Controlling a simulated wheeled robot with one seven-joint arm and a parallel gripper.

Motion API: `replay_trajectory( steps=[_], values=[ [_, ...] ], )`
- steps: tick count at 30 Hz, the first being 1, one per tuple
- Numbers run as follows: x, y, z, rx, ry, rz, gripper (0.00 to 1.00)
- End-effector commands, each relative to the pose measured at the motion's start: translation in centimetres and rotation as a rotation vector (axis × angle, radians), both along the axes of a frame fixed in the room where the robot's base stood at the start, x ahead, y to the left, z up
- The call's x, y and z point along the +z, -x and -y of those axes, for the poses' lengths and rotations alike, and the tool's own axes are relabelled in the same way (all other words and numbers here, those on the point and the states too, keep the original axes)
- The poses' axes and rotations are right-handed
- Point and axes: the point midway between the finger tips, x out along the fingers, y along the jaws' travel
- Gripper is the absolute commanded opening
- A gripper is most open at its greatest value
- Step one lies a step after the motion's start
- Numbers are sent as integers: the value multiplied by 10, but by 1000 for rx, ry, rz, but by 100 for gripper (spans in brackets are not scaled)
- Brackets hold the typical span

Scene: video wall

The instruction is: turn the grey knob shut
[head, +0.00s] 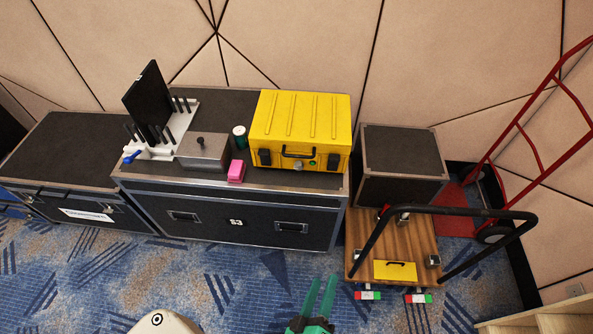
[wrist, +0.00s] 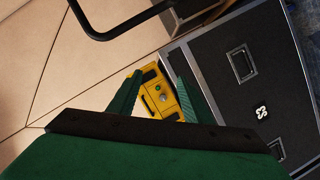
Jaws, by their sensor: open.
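A yellow case (head: 302,117) stands on a black flight case at the back. My gripper (head: 322,284) is open and empty, at the bottom of the head view, in front of and well apart from the case. Its green fingers also show in the wrist view (wrist: 160,82).
The flight case (head: 236,222) also carries a grey metal box (head: 203,152), a pink block (head: 236,171), a green can (head: 240,135) and a white peg stand (head: 178,122). Right stands a wooden cart (head: 364,246) with a black bent handle (head: 450,211). Carpet is open in front.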

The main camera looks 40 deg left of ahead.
Motion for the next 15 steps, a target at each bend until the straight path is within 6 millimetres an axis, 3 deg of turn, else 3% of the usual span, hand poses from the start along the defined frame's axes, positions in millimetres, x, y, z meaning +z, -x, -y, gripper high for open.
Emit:
replay_trajectory(
  steps=[1, 7, 15],
  values=[
    [-5, -18, -16, 49, 94, 42, 45],
    [-19, -76, -78, 201, 493, 222, 45],
    [-6, -142, -174, 311, 973, 507, 45]
  ],
)
